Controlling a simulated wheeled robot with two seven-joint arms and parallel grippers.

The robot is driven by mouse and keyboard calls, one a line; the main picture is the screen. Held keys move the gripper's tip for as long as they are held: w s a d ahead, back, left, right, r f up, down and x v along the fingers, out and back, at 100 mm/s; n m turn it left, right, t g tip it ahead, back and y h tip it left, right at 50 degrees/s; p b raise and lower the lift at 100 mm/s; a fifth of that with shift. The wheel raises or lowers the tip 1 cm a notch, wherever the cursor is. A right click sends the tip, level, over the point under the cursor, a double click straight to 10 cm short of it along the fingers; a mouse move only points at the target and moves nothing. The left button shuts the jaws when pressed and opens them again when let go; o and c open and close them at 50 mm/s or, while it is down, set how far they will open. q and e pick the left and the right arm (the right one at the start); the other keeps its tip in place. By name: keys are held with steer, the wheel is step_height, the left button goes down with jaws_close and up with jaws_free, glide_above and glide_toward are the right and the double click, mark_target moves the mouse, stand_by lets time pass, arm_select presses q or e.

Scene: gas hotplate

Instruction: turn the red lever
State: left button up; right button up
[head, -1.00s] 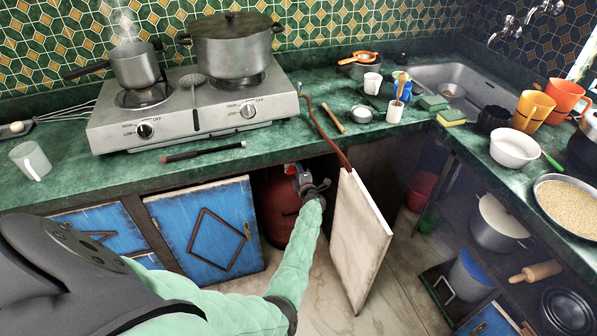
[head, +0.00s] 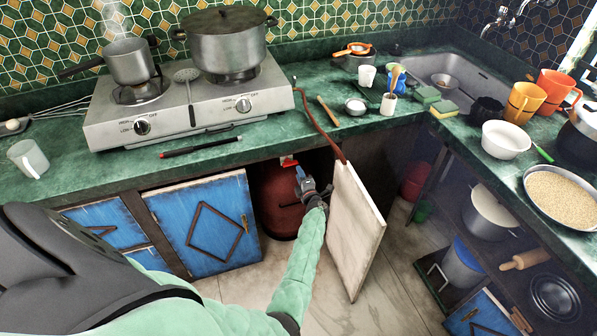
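The red lever (head: 287,160) shows as a small red piece under the counter edge, above the dark red gas cylinder (head: 277,200) in the open cabinet. A gap shows between the visible red piece and the gripper. The fingers are small and seen from behind, against blue-grey parts near the cylinder top, so their opening is unclear.
A brown hose (head: 320,127) runs from the hotplate (head: 190,110) over the counter edge. A small pot (head: 130,62) and a lidded pot (head: 228,48) stand on top.

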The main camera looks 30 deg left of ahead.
stand_by(0.6)
arm_select(q)
steer(key=s+d+f+m+h, duration=0.2)
steer(key=s+d+m+h, duration=0.65)
steer(key=d+m, duration=0.25)
steer(key=s+d+f+m+h, duration=0.2)
steer(key=s+d+m+h, duration=0.6)
steer(key=s+d+m, duration=0.25)
steer(key=s+d+m+g, duration=0.2)
steer(key=s+g, duration=0.1)
steer(key=s, duration=0.7)
steer(key=s+d+r+m+g+y, duration=0.1)
steer(key=s+d+m+g, duration=0.1)
steer(key=s, duration=0.8)
steer(key=s+d+r+m+g+y, duration=0.1)
steer(key=s+d+m+g, duration=0.2)
steer(key=s, duration=0.7)
steer(key=shift+s+m+g, duration=0.35)
steer(key=shift+m+g, duration=0.2)
steer(key=shift+g, duration=0.65)
